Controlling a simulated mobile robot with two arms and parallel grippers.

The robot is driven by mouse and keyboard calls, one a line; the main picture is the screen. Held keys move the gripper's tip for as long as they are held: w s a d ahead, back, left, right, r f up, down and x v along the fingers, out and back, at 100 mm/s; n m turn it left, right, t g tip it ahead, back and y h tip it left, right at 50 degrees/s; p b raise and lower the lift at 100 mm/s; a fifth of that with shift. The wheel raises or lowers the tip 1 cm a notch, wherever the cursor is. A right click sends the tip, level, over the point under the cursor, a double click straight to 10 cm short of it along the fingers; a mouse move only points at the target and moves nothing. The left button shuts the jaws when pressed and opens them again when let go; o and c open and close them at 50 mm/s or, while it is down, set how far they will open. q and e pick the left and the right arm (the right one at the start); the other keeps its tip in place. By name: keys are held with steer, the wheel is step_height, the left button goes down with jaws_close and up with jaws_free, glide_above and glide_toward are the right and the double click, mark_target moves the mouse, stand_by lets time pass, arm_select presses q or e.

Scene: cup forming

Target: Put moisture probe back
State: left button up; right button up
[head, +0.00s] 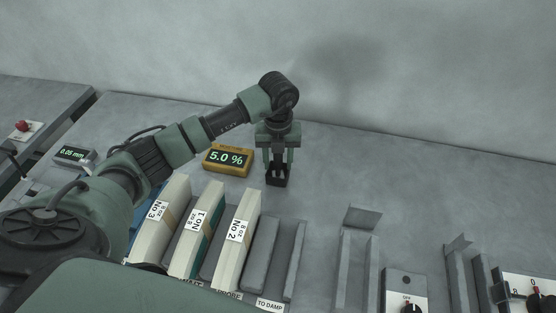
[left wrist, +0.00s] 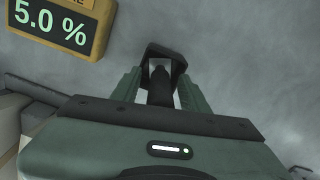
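The moisture meter (head: 228,160), a yellow box reading 5.0 %, lies on the bench left of my left gripper; it also shows in the left wrist view (left wrist: 62,22). A small black holder (head: 278,178) stands on the bench under my left gripper (head: 278,172). In the left wrist view a dark rod (left wrist: 160,88), which looks like the moisture probe, stands between the fingers, with the black holder's rim (left wrist: 166,50) beyond it. The fingers look apart, with gaps beside the rod. Their tips are partly hidden by the holder. My right gripper is out of view.
Labelled white blocks (head: 235,240) stand in a row in front of my left arm. Empty grey channels (head: 357,260) and a switch box (head: 404,292) are at the front right. A small gauge (head: 73,154) reads 0.05 mm at the left. The back right bench is clear.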

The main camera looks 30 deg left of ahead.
arm_select(q)
steer(key=shift+r, duration=0.1)
steer(key=shift+r, duration=0.2)
step_height(320, 180, up, 11)
steer(key=shift+f+b, duration=0.2)
steer(key=shift+b, duration=0.9)
steer(key=shift+r, duration=0.55)
